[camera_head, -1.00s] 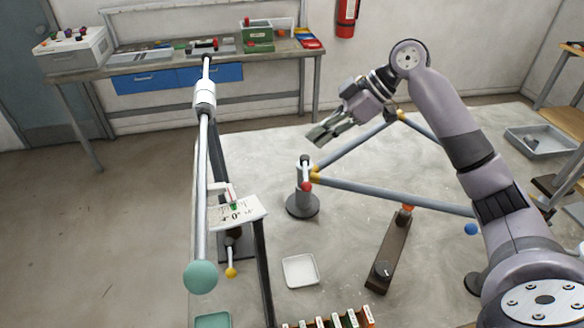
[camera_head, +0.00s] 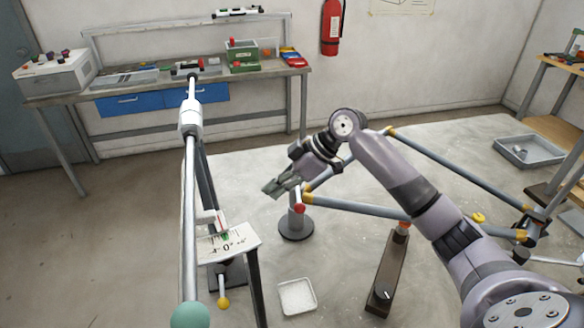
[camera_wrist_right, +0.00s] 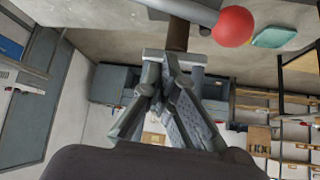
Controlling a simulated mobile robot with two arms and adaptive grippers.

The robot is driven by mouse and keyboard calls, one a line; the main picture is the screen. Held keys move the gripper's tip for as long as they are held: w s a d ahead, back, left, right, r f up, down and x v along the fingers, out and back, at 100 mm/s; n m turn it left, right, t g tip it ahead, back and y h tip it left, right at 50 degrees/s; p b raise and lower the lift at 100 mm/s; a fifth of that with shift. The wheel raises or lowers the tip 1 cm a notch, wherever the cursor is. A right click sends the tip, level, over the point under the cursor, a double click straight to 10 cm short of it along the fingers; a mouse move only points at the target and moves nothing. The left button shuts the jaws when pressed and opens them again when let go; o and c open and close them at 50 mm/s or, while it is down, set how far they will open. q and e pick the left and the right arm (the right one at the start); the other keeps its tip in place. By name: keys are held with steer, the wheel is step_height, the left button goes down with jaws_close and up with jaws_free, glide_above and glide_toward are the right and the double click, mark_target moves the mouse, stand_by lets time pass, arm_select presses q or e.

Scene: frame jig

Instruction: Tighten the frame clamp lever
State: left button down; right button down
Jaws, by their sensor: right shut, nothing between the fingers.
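The clamp is a grey post on a round dark base (camera_head: 296,228), with a red ball knob (camera_head: 299,208) on its lever. Tubes of the frame (camera_head: 355,207) with yellow joints meet just behind the post. My right gripper (camera_head: 271,189) is shut and empty, just above and left of the post's top. It hides part of the post's upper end and the lever. In the right wrist view the closed fingers (camera_wrist_right: 175,58) show in the middle, and the red knob (camera_wrist_right: 232,26) is at the top, apart from them. My left gripper is not in view.
A long pole with a white collar (camera_head: 190,115) and a dial plate (camera_head: 229,242) stand left of the clamp. A white tray (camera_head: 284,309) and a brown block (camera_head: 386,275) lie in front on the pale floor area. A workbench (camera_head: 60,98) stands at the back wall.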

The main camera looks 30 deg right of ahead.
mark_target(298, 197)
steer(key=d, duration=0.1)
steer(key=s+d, duration=0.1)
steer(key=s+d+p, duration=0.1)
steer(key=shift+d+f, duration=0.3)
steer(key=shift+f, duration=0.05)
steer(key=shift+a, duration=0.1)
steer(key=shift+s+d+p, duration=0.3)
steer(key=shift+d+p, duration=0.05)
steer(key=shift+d, duration=0.25)
steer(key=shift+s+d, duration=0.25)
steer(key=shift+d, duration=0.1)
